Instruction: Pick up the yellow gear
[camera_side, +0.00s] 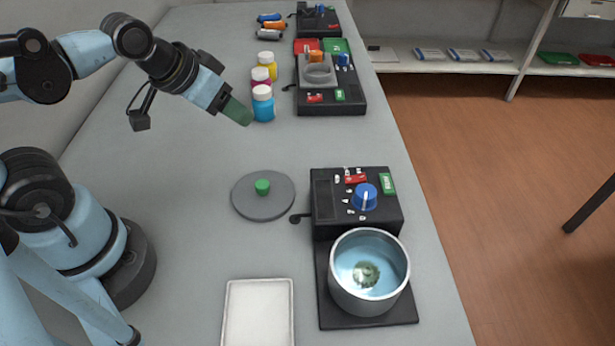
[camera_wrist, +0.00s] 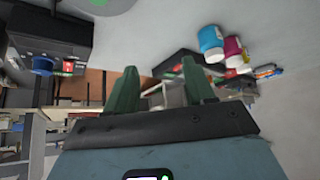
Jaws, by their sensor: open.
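I see no yellow gear in either view. The only clearly yellow thing is a white-capped yellow bottle (camera_side: 267,66), standing behind a magenta bottle (camera_side: 261,79) and a cyan bottle (camera_side: 263,106). My gripper (camera_side: 238,111) has green fingers and is in the air, close to the left of the cyan bottle in the side view. In the wrist view my gripper (camera_wrist: 160,85) is open, with its two fingers apart and nothing clear held between them. The cyan bottle (camera_wrist: 211,40) and magenta bottle (camera_wrist: 235,50) show to its right there.
A black hotplate (camera_side: 322,290) carries a pot (camera_side: 368,275) of blue liquid. A grey lid (camera_side: 263,205) and white tray (camera_side: 230,315) lie on the table. Another black device (camera_side: 345,98) stands right of the bottles, with small cylinders (camera_side: 272,26) behind. The left-middle table is clear.

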